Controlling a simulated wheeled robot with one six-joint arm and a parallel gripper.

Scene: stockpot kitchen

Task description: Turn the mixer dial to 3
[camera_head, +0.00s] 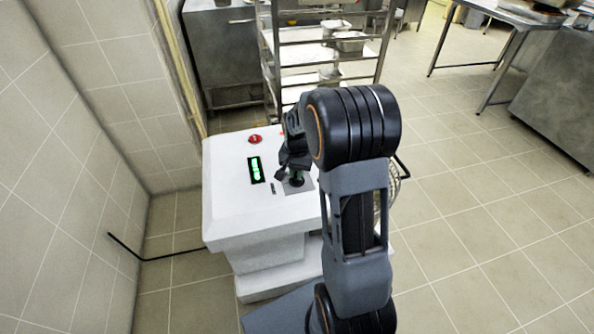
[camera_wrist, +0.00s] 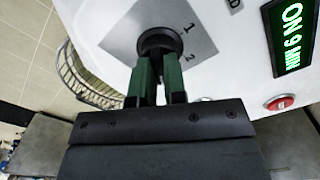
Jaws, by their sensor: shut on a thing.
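The white mixer (camera_head: 225,195) stands by the tiled wall in the head view. Its dark round dial (camera_wrist: 160,42) sits on a grey metal plate (camera_wrist: 198,45) in the wrist view. The numbers 1 and 2 show on the plate to the right of the dial; a 3 is not visible. My gripper (camera_wrist: 159,72) has its two green-faced fingers shut on the dial. In the head view my gripper (camera_head: 294,172) is over the same plate, and my arm hides part of the mixer's right side.
A lit green display (camera_head: 256,169) and a red button (camera_head: 255,139) are on the mixer top, left of my gripper. A wire guard (camera_wrist: 80,80) is beside the mixer. A metal rack (camera_head: 325,50) stands behind. Open tiled floor lies to the right.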

